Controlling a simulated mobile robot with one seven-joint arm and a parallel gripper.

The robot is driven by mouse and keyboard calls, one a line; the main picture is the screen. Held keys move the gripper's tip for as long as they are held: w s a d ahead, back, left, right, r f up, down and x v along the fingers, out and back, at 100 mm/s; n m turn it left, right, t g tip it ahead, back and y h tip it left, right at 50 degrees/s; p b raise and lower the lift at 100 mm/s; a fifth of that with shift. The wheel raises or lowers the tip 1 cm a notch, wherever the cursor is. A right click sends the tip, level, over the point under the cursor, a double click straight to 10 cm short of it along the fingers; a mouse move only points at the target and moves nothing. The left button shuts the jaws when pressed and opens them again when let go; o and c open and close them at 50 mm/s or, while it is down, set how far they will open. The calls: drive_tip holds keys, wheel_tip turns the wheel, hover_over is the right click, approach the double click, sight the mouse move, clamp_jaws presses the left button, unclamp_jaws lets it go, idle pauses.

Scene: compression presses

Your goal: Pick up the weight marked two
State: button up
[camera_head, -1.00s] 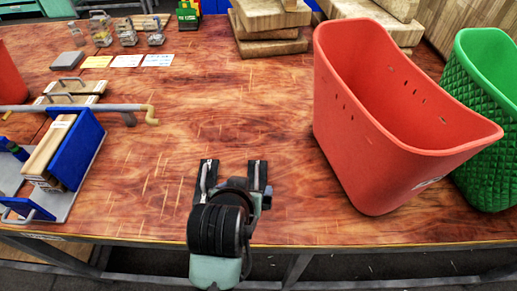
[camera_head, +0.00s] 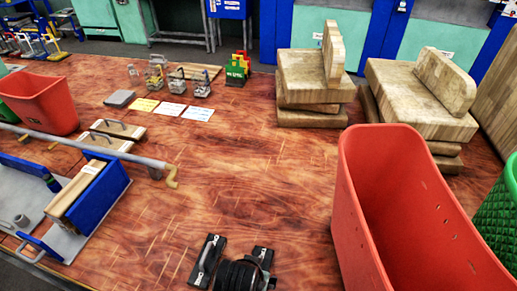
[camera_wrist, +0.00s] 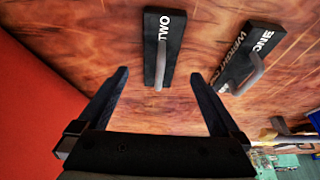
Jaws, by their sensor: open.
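The weight marked two (camera_wrist: 164,48) is a flat black plate with white lettering and a metal handle, lying on the wooden table in the wrist view. My gripper (camera_wrist: 160,74) is open, with one dark finger on each side of its near end and nothing held. Whether the fingers touch it cannot be told. A similar weight marked one (camera_wrist: 246,65) lies to its right. In the head view, two black plates lie at the bottom; the right one (camera_head: 262,255) appears to be the weight marked two, partly hidden by my arm.
A tall red bin (camera_head: 360,205) stands close at right; it fills the wrist view's left side (camera_wrist: 35,110). A blue-and-wood press (camera_head: 95,195) with a long lever stands at left. Wooden blocks (camera_head: 312,75) are stacked at the back. The middle of the table is clear.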

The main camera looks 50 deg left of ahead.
drive_tip(key=shift+x, duration=3.05)
drive_tip(key=shift+c, duration=0.3)
drive_tip(key=shift+s, duration=0.1)
clamp_jaws()
drive_tip(key=shift+w+r, duration=0.15)
drive_tip(key=shift+w, duration=0.05)
